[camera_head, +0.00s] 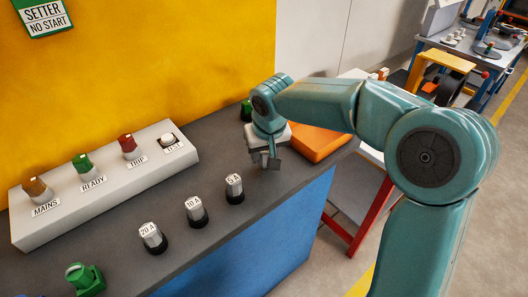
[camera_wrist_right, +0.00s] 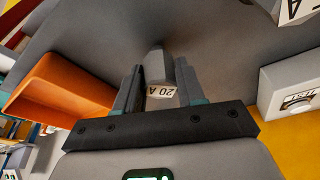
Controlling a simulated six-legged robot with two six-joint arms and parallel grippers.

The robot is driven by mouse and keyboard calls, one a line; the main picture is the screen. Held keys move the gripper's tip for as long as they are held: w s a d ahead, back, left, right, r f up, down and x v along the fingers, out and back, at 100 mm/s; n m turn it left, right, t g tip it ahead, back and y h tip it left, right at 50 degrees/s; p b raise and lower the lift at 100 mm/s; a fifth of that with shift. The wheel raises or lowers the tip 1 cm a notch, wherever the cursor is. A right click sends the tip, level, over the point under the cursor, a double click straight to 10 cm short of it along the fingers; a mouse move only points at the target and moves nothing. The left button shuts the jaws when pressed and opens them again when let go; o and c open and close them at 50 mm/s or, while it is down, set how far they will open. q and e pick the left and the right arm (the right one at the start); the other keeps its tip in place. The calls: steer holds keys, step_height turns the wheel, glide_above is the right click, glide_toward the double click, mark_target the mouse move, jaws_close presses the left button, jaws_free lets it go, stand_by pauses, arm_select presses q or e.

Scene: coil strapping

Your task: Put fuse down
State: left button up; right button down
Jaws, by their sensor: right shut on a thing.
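My right gripper (camera_head: 267,160) is over the grey bench, just left of the orange tray. In the right wrist view it (camera_wrist_right: 161,70) is shut on a grey fuse (camera_wrist_right: 160,88) labelled 20 A. In the head view the gripper and arm mostly hide this fuse. I cannot tell whether it touches the bench. Three more fuses stand upright in black bases along the bench: 20 A (camera_head: 151,235), 10 A (camera_head: 195,209) and 5 A (camera_head: 234,185).
The orange tray (camera_head: 320,145) is close right of the gripper. A long switch box (camera_head: 110,182) with labelled knobs runs along the yellow wall. A green holder (camera_head: 84,278) is at the front left. A green thing (camera_head: 246,110) is partly hidden behind my arm.

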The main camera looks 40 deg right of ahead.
steer(key=shift+f, duration=0.15)
steer(key=c, duration=0.7)
jaws_free()
steer(key=shift+r, duration=0.4)
steer(key=p+v, duration=0.1)
steer(key=v, duration=1)
steer(key=shift+s+a+r, duration=0.1)
steer(key=shift+s+r, duration=0.05)
steer(key=shift+r, duration=0.15)
steer(key=shift+s+f, duration=0.1)
